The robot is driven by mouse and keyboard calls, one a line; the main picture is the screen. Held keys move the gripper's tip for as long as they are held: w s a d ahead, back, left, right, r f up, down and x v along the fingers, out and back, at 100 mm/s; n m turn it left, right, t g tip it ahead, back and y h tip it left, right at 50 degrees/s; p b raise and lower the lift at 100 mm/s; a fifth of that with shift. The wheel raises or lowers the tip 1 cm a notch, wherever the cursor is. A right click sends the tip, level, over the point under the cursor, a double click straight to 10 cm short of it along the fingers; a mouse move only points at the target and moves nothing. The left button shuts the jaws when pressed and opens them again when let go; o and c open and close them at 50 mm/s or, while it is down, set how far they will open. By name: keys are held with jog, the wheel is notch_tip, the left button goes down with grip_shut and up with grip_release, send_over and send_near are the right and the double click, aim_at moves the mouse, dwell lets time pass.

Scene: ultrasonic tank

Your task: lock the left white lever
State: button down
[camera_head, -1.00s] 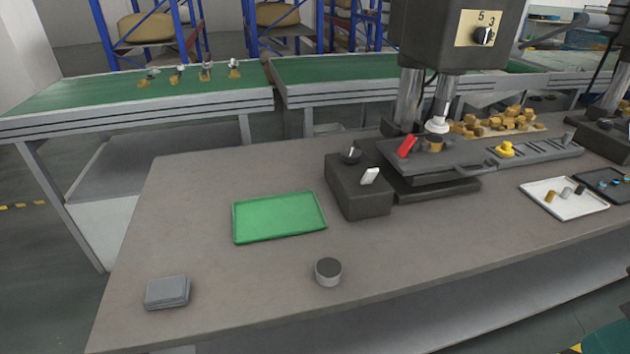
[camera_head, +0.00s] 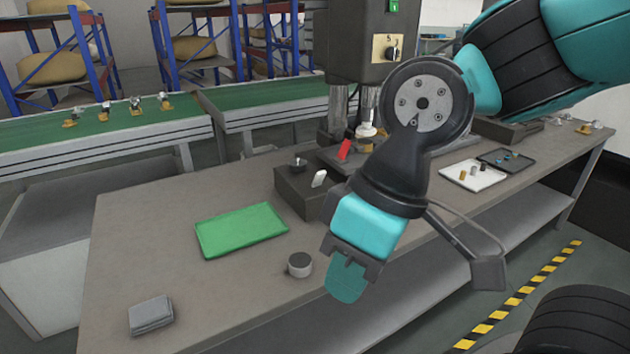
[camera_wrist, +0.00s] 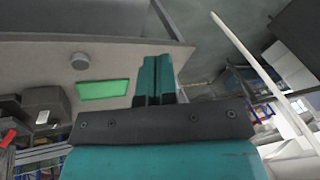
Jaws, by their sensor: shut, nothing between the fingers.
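The white lever (camera_head: 319,178) stands tilted on the front of a dark grey box (camera_head: 298,196), to the left of the red lever (camera_head: 344,150). The white lever also shows small in the wrist view (camera_wrist: 43,117), at the left. My gripper (camera_head: 346,284) is in front of the table's front edge, to the right of and nearer than the lever, touching nothing. In the wrist view its two teal fingers (camera_wrist: 157,78) are together with nothing between them. My arm hides part of the machine behind it.
A green tray (camera_head: 241,231), a grey round knob-like cylinder (camera_head: 300,265) and a grey stack (camera_head: 151,315) lie on the table (camera_head: 120,240). A white tray (camera_head: 473,176) with small parts stands at right.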

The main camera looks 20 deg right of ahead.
jog(key=w+a+m+t+y+p, duration=0.2)
jog(key=w+a+m+y+p, duration=0.15)
jog(key=w+m, duration=0.7)
jog(key=w+d+f+m+t+y+p, duration=0.1)
jog(key=w+d+f+m+t, duration=0.15)
jog(key=w+m, duration=0.4)
jog(key=w+d+f+m+t+y+p, duration=0.1)
jog(key=w+d+f+m+t+p, duration=0.2)
jog(key=w, duration=0.7)
jog(key=w+d+f+m+t+h, duration=0.1)
jog(key=d+f+m+t+h, duration=0.1)
jog(key=d+m, duration=0.4)
jog(key=w+d+f+m+t+h+p, duration=0.1)
jog(key=w+d+f+m+t+h, duration=0.1)
jog(key=d+f+m, duration=0.3)
jog(key=w+d+f+m+t+h, duration=0.2)
jog(key=d+f+m+t+h, duration=0.1)
jog(key=d+m, duration=0.6)
jog(key=shift+f+m+h, duration=0.45)
jog(key=shift+m+h, duration=0.3)
jog(key=shift+m, duration=0.25)
